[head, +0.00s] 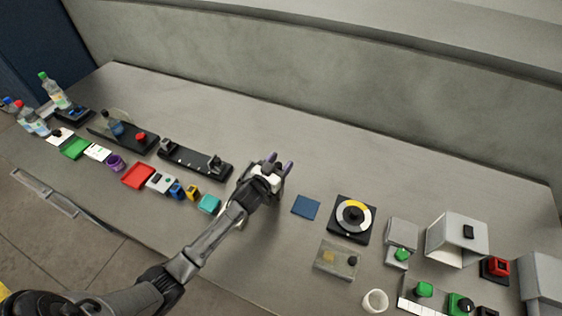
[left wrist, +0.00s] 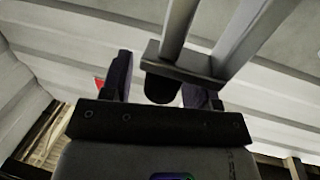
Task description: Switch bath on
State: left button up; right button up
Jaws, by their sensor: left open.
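My left gripper (head: 279,163) is over the middle of the bench with its two purple-tipped fingers apart. In the left wrist view, the dark fingers of my left gripper (left wrist: 157,85) stand either side of a dark rounded block with metal-grey bars above it; I cannot tell what that block is or whether the fingers touch it. No thing in the head view is clearly the bath or its switch. One candidate is a white hooded box with a black knob (head: 457,238) at the right. My right gripper is not in view.
A black unit with a yellow and white dial (head: 352,218), a blue square (head: 306,207) and a clear box (head: 338,259) lie right of my gripper. A black rail (head: 195,158), a red tray (head: 138,176) and bottles (head: 54,91) are left. The bench's rear is clear.

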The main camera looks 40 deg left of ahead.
pick_arm(q)
jog(key=shift+w, duration=0.3)
grip_shut()
dwell(0.5)
